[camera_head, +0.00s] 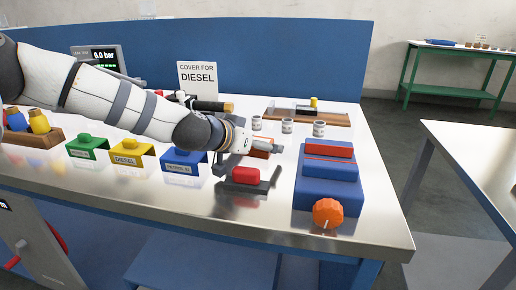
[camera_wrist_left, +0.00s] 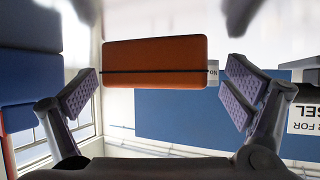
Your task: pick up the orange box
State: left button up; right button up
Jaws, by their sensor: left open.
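The orange box (camera_wrist_left: 155,62) is a rounded block with a dark line across it, seen in the left wrist view between and a little beyond my finger pads. Gaps show on both sides of it. In the head view only a small part of the orange box (camera_head: 259,154) shows, low beside my left gripper (camera_head: 268,147), which covers the rest. My left gripper is open and empty, and its two purple pads (camera_wrist_left: 160,92) stand apart. My right gripper is in neither view.
Green (camera_head: 87,148), yellow (camera_head: 126,153) and blue (camera_head: 184,161) covers stand left of the gripper. A red block on a dark stand (camera_head: 246,177) is in front. A blue stepped unit (camera_head: 327,192) with an orange knob (camera_head: 327,213) is right. Small cans (camera_head: 287,126) stand behind.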

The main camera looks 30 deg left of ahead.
pick_arm(q)
jog(key=shift+r, duration=0.1)
jog(key=c, duration=1.3)
